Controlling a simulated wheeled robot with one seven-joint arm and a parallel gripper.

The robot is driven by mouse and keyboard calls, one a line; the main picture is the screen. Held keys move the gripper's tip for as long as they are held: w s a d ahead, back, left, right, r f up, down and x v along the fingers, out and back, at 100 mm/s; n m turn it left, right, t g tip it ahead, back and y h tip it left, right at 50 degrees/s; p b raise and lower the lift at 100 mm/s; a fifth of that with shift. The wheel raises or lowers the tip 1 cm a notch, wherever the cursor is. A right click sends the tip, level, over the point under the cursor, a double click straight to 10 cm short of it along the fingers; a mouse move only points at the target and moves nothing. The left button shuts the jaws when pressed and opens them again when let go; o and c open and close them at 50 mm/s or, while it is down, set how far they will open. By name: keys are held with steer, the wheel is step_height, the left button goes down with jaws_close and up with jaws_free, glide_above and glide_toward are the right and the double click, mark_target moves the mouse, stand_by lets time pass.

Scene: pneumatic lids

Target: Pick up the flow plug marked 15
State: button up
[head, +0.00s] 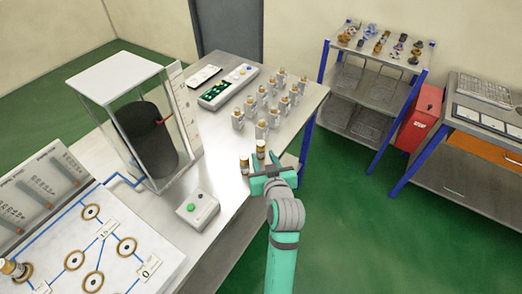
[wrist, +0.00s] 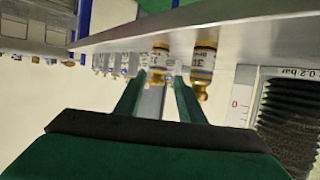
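Small plugs with brown-gold tops and pale labelled bodies stand on the steel table. Two are near the front edge, a left one (head: 244,164) and a right one (head: 260,150); several more form a group (head: 265,105) behind. I cannot read which is marked 15. My gripper (head: 270,172) is at the table's right edge, close to the front two. In the wrist view, which appears upside down, my gripper (wrist: 157,92) is open, with one plug (wrist: 158,60) seen between the fingers and another plug (wrist: 202,68) beyond the right finger. Their labels are not clearly legible. Nothing is held.
A glass case with a dark cylinder (head: 147,140) stands on the steel table (head: 225,150). A button box (head: 198,209) is nearer. A board with ringed sockets (head: 110,250) is at lower left, with one plug (head: 12,268) at its edge. Green floor is free at right.

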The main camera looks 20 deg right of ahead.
mark_target(262, 151)
steer(key=shift+x, duration=2.6)
steer(key=shift+s+d+f, duration=0.1)
steer(key=shift+d, duration=0.1)
jaws_close()
